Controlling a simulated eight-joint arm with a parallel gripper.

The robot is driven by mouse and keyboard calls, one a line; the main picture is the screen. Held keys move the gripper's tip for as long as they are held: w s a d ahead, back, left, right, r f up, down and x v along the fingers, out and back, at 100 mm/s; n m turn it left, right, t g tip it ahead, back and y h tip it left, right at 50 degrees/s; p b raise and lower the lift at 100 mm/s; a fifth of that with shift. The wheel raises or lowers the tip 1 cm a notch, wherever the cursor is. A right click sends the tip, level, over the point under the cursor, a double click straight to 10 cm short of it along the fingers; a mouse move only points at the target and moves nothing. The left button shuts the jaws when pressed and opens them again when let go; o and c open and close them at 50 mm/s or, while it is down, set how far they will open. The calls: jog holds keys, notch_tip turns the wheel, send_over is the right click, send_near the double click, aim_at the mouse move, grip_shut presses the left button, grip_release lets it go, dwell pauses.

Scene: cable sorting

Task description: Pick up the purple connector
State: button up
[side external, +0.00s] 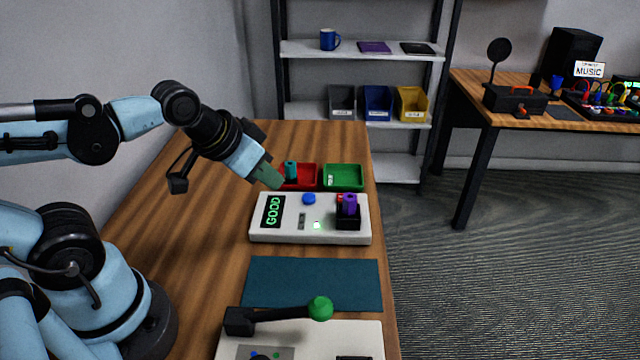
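The purple connector (350,204) stands upright in a black socket (348,222) at the right end of the white tester box (285,236). A small red part shows just left of it. The tester's display (272,212) reads GOOD in green, and a green light glows on its top. My gripper (271,181) is above and behind the tester's left part, left of the purple connector and apart from it. Its green fingers point down and to the right. From this side I cannot tell whether they are apart or together.
A red tray (312,184) holding a teal connector (291,170) and a green tray (345,184) lie behind the tester. A blue-green mat (312,284) lies in front. A lever with a green ball (320,308) stands at the near edge. Shelves stand behind.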

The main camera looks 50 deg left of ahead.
jog(key=o, duration=0.9)
jog(key=shift+c, duration=0.2)
jog(key=w+d+r+g, duration=0.3)
jog(key=w+r, duration=0.2)
jog(key=w, duration=0.1)
jog(key=m+g, duration=0.2)
jog(key=g, duration=0.2)
send_over(351, 196)
notch_tip(351, 196, down, 6)
jog(key=shift+w, duration=0.15)
jog(key=shift+s+f, duration=0.2)
jog(key=shift+f, duration=3.05)
